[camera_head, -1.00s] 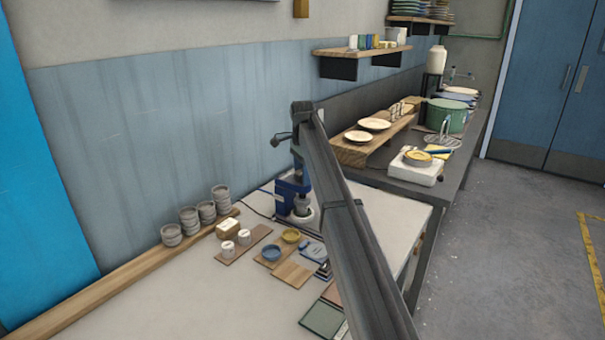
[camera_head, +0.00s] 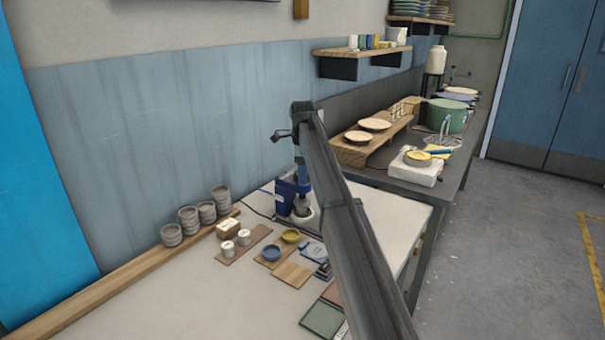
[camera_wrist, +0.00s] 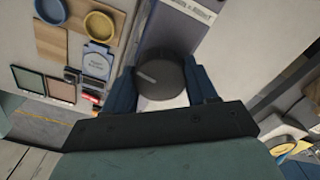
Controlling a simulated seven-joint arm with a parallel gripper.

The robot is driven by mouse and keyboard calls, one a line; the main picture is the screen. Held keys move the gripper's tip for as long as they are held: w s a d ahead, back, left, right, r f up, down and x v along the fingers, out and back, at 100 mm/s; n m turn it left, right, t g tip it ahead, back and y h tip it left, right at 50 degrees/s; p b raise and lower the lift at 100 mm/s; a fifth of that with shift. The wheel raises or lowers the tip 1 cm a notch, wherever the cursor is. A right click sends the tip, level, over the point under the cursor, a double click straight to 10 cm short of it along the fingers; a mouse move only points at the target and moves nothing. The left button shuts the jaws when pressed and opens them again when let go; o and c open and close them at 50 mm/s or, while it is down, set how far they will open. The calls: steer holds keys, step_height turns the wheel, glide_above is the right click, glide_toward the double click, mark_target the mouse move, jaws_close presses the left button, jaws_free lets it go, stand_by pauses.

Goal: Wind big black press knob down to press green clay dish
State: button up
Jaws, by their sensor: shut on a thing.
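The big black press knob (camera_wrist: 160,75) sits between the two dark blue fingers of my gripper (camera_wrist: 163,88) in the wrist view. My gripper is shut on the knob from both sides. In the head view the blue press (camera_head: 284,196) stands on the white table, partly behind my arm, and the knob is hidden there. A grey pressing part (camera_head: 301,208) shows low in the press, above a white base. I cannot make out the green clay dish under it in either view.
Left of the press lie a yellow dish (camera_head: 291,236), a blue dish (camera_head: 271,253), and boards with small white pots (camera_head: 244,237). Stacked grey bowls (camera_head: 189,216) stand along the wall. A dark bench (camera_head: 455,190) with plates and a green pot is at right.

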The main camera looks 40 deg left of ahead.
steer(key=o, duration=1)
steer(key=shift+o, duration=0.2)
step_height(320, 180, up, 14)
steer(key=shift+f, duration=0.1)
stand_by(0.5)
